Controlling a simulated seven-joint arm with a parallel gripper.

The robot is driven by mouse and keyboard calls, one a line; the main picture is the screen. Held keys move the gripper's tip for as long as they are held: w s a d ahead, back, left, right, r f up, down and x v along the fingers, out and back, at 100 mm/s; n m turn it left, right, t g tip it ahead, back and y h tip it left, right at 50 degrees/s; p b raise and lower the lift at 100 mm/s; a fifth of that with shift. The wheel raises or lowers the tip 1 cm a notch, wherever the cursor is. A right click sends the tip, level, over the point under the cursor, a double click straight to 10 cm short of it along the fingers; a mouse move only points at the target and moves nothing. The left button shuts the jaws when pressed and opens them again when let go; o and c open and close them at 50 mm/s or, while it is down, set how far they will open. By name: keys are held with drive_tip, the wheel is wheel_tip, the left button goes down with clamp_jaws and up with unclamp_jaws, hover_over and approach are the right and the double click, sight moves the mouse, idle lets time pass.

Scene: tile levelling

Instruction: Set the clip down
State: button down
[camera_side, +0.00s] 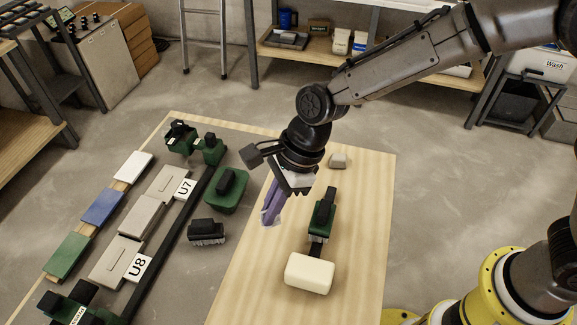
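My gripper (270,211) points down over the left part of the light wooden board, with its long purple fingers close together. A small pale piece, apparently the clip (266,220), shows at the fingertips and seems held between them. Its shape is too small to make out. I cannot tell whether its lower end touches the surface below.
A cream block (309,273) and a green tool with a black top (322,219) stand right of my gripper. A dark rail (172,243) runs past the tiles. A small grey block (338,161) sits behind.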

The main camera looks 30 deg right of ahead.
drive_tip(key=w+d+r+m+t+h, duration=0.1)
drive_tip(key=w+d+m, duration=0.25)
drive_tip(key=d, duration=0.55)
drive_tip(key=w+d+r+m+t, duration=0.15)
drive_tip(key=d+m, duration=0.35)
drive_tip(key=d, duration=0.5)
drive_tip(key=shift+n, duration=0.25)
drive_tip(key=w+a+f, duration=0.1)
drive_tip(key=w+f, duration=0.2)
drive_tip(key=w, duration=0.1)
drive_tip(key=w+a+f, duration=0.2)
drive_tip(key=w+f, duration=0.1)
drive_tip(key=w, duration=0.1)
drive_tip(key=w+a+f, duration=0.1)
drive_tip(key=w+f, duration=0.2)
drive_tip(key=w, duration=0.1)
drive_tip(key=shift+w+a+f, duration=0.1)
drive_tip(key=shift+w+a, duration=0.2)
drive_tip(key=shift+a, duration=0.05)
drive_tip(key=shift+w+a+f, duration=0.2)
drive_tip(key=shift+w+f, duration=0.3)
drive_tip(key=shift+f, duration=1.55)
